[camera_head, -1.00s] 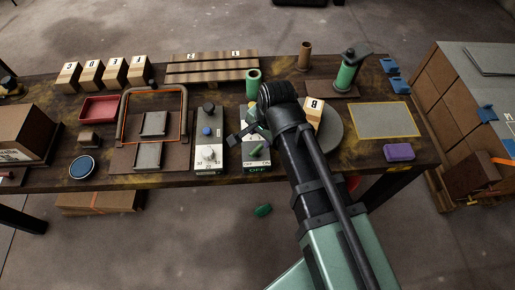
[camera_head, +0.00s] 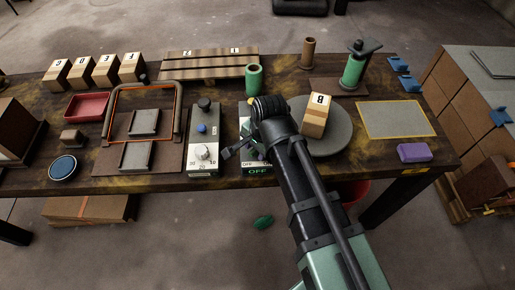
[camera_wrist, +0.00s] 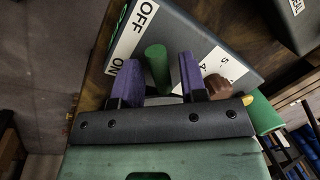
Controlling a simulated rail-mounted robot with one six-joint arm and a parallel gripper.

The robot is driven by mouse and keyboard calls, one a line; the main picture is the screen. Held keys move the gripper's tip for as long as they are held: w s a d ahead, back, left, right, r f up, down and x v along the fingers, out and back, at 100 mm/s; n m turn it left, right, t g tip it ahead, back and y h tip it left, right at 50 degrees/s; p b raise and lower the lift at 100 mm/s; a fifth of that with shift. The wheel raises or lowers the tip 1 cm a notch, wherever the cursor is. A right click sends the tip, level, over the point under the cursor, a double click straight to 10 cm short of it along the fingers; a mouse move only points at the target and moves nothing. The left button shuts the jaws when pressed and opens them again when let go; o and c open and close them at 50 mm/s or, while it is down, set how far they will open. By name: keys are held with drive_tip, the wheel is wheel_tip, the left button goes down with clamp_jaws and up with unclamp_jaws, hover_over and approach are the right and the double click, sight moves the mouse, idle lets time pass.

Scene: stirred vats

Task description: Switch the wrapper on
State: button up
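The switch panel (camera_wrist: 205,45) is a dark plate with a white strip lettered OFF and ON; a green lever handle (camera_wrist: 157,66) stands on it. My gripper (camera_wrist: 160,72) has two purple fingers, one on each side of the green handle, with gaps showing; contact is not clear. The gripper also shows in the head view (camera_head: 238,148), low over the panel. A round grey turntable (camera_head: 335,138) carries a wooden block marked B (camera_head: 317,115).
Left of the panel is a control box (camera_head: 204,140) with a blue button and white dial. A green cylinder (camera_head: 254,79) stands behind. In the wrist view a brown knob (camera_wrist: 218,87) is close to the right finger. A purple block (camera_head: 414,152) lies at the right.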

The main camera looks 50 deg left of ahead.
clamp_jaws()
drive_tip(key=shift+n, duration=0.4)
drive_tip(key=n, duration=0.3)
drive_tip(key=shift+n+g, duration=0.3)
drive_tip(key=shift+g, duration=0.1)
drive_tip(key=n+h, duration=0.1)
drive_tip(key=n, duration=0.3)
drive_tip(key=shift+a+n+g, duration=0.1)
drive_tip(key=shift+n+g, duration=0.2)
drive_tip(key=n, duration=0.4)
drive_tip(key=shift+n+h, duration=0.3)
drive_tip(key=shift+h, duration=0.1)
drive_tip(key=n, duration=0.4)
drive_tip(key=shift+a+h, duration=0.1)
drive_tip(key=shift+h, duration=0.3)
drive_tip(key=shift+n, duration=0.3)
